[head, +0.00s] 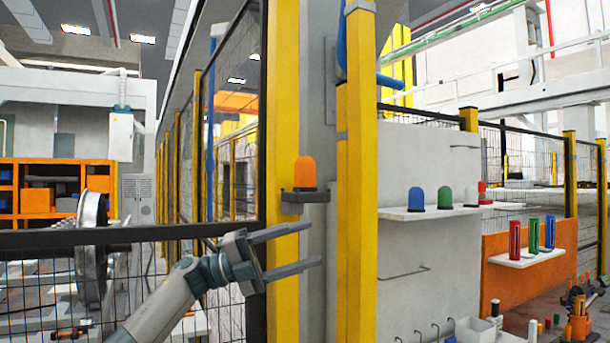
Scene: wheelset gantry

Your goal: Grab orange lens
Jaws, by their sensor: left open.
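The orange lens (306,172) is a small dome-topped piece. It stands upright on a dark bracket (305,196) fixed at the yellow post in the middle of the view. My left gripper (308,246) is below the lens and bracket, with its two grey fingers apart and pointing right. Nothing is between the fingers. The lens is fully visible and the gripper looks apart from it. My right gripper is not in view.
Yellow posts (360,200) and a black-framed mesh fence (100,235) stand close around the gripper. An orange panel (500,285) carries red, green and blue holders.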

